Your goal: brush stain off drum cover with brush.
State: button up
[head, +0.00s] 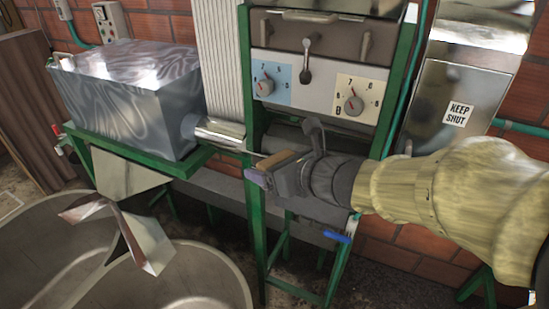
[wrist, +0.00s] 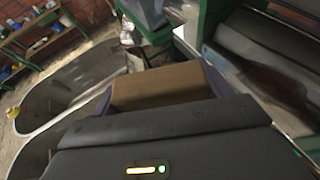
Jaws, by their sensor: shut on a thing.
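My gripper (head: 264,175) is in front of the green machine frame, shut on the brush. The brush shows as a tan wooden block (head: 279,160) between the fingers, and as a larger block in the wrist view (wrist: 157,86); its bristles are hidden. The drum cover (head: 290,138) is the dark curved surface under the dial panel, partly hidden behind my gripper. In the wrist view the drum cover (wrist: 262,42) is at the right, with a dark reddish-brown stain (wrist: 275,88) on it. The brush is left of the stain there, and a gap shows between them.
A grey metal hopper (head: 135,100) stands on a green frame at the left. Green posts (head: 255,230) flank the drum. The panel with two dials (head: 315,88) is above it. A folded metal chute (head: 145,240) and large round metal tanks (head: 190,275) are at the lower left.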

jog(key=shift+w, duration=0.15)
jog(key=shift+w+d+f+p, duration=0.2)
jog(key=shift+w+d+p, duration=0.4)
jog(key=shift+w, duration=1)
jog(key=shift+w+d+f+p, duration=0.2)
jog(key=shift+w+d+p, duration=0.4)
jog(key=shift+w, duration=1)
jog(key=shift+w+d+f+p, duration=0.2)
jog(key=shift+w+d+p, duration=0.4)
jog(key=shift+w, duration=1)
jog(key=shift+w+d+f, duration=0.3)
jog(key=shift+w, duration=0.55)
jog(key=shift+w+d+f, duration=0.25)
jog(key=shift+w+d, duration=0.1)
jog(key=shift+w, duration=0.45)
jog(key=shift+w+d+f, duration=0.3)
jog(key=shift+w, duration=0.55)
jog(key=shift+f+b, duration=0.6)
jog(key=shift+b, duration=0.25)
jog(key=shift+d, duration=0.1)
jog(key=shift+s+d+r, duration=0.1)
jog(key=shift+s+d, duration=0.2)
jog(key=shift+d, duration=0.35)
jog(key=shift+s+d, duration=0.3)
jog(key=shift+d, duration=0.35)
